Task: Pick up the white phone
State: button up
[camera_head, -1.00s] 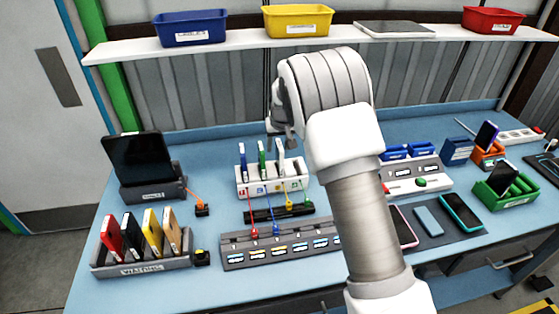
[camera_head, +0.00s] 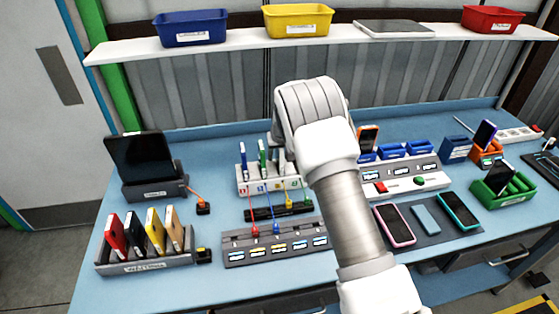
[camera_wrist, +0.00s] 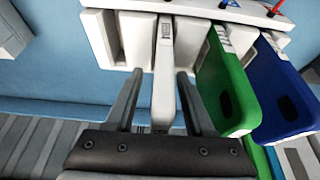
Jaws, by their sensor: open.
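The white phone (camera_wrist: 163,85) stands on edge in a slot of the white rack (camera_wrist: 133,35), seen in the wrist view. My gripper (camera_wrist: 160,73) is open, with one finger on each side of the phone and a visible gap on both sides. In the head view my wrist hangs over the right part of the rack (camera_head: 257,184) and hides much of the phone there.
A green phone (camera_wrist: 226,85) stands close beside my right finger in the wrist view, with a blue phone (camera_wrist: 284,90) beyond it. Cables run from the rack's front to a grey numbered strip (camera_head: 275,243). A grey holder (camera_head: 145,264) with several phones stands front left.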

grip_shut()
jog(key=shift+r, duration=0.1)
dwell(0.3)
